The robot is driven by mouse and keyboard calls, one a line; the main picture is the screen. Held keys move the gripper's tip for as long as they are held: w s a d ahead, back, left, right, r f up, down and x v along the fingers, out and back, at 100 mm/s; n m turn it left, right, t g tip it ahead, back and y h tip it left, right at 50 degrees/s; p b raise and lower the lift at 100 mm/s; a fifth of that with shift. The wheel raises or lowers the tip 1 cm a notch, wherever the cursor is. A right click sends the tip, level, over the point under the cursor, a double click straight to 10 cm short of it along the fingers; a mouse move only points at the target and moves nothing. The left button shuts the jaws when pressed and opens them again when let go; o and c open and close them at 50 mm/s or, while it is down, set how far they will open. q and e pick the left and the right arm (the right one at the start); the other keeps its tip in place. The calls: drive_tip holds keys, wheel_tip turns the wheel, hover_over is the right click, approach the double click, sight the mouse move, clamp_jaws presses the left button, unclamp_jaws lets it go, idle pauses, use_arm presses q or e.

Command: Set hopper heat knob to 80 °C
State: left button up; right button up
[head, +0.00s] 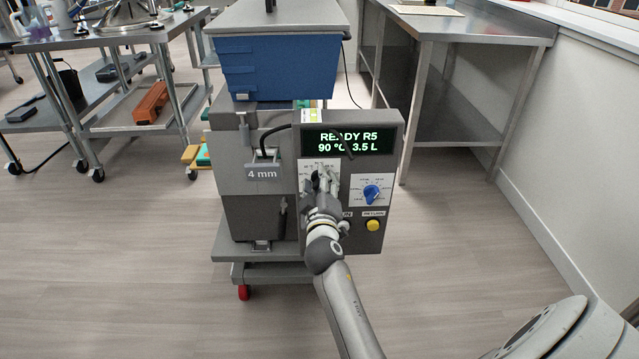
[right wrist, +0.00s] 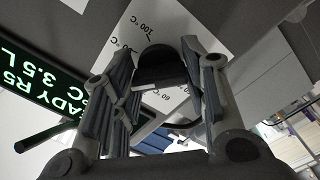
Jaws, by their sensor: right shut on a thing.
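The hopper heat knob (right wrist: 160,62) is a black knob on a white dial plate (right wrist: 185,35) marked in °C, with 100 and 60 legible in the right wrist view. My right gripper (head: 325,181) is shut on this knob, one finger on each side. In the head view the gripper hides the knob and most of its dial. The display (head: 347,141) above reads "READY R5", "90 °C" and "3.5 L" in green; it also shows partly in the right wrist view (right wrist: 45,80). My left gripper is not in view.
A blue knob (head: 371,193) on a white dial is right of my gripper, above a yellow button (head: 373,225). A blue hopper (head: 280,68) sits atop the machine. Steel tables (head: 470,27) stand behind on both sides. The floor in front is mostly clear.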

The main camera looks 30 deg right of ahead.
drive_tip(key=o, duration=1)
drive_tip(key=shift+o, duration=0.2)
drive_tip(key=shift+r, duration=0.15)
